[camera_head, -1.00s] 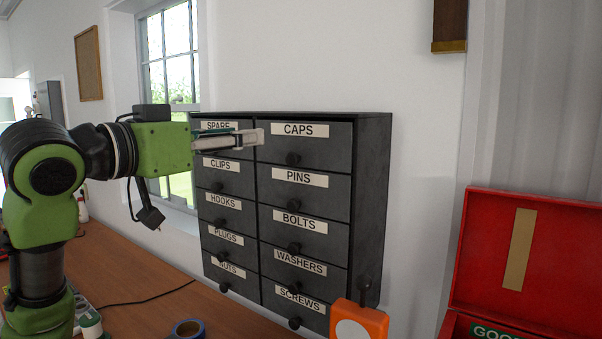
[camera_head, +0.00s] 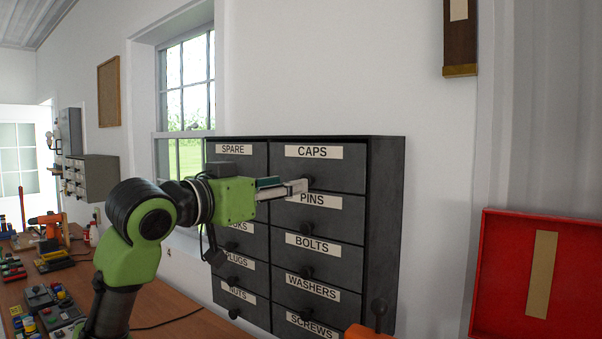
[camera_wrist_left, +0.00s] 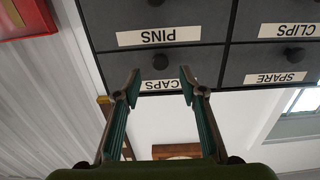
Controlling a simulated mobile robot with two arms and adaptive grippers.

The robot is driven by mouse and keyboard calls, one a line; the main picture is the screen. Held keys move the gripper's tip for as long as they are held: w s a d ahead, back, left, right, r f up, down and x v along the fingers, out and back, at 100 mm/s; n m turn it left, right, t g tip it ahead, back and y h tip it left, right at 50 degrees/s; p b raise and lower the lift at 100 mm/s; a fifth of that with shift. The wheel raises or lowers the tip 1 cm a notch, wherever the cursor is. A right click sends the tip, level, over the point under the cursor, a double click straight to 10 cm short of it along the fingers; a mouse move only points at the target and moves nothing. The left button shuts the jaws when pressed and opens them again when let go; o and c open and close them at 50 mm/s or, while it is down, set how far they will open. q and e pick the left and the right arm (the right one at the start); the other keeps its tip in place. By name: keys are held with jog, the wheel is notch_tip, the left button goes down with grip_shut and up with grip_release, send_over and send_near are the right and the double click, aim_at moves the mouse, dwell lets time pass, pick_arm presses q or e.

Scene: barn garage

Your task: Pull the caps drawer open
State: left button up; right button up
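The caps drawer (camera_head: 342,178) is the top right drawer of a dark cabinet (camera_head: 385,230) and sits flush with its neighbours. Its round dark knob (camera_head: 309,181) is partly hidden by my left gripper (camera_head: 298,187) in the head view. The upside-down left wrist view shows the caps label (camera_wrist_left: 160,85) and the knob (camera_wrist_left: 160,62). There my left gripper (camera_wrist_left: 160,82) is open and empty, with its fingers spread on either side of the knob's line. I cannot tell whether the fingertips reach past the knob. My right gripper is not in view.
The pins drawer (camera_head: 345,212) lies just below. A red open lid (camera_head: 505,275) stands at the right. An orange object (camera_head: 368,332) is at the bottom in front of the cabinet. The workbench (camera_head: 190,322) on the left carries several tools.

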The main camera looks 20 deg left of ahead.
aim_at(330, 165)
pick_arm(q)
jog(key=shift+p+x, duration=1)
jog(key=shift+x, duration=1.95)
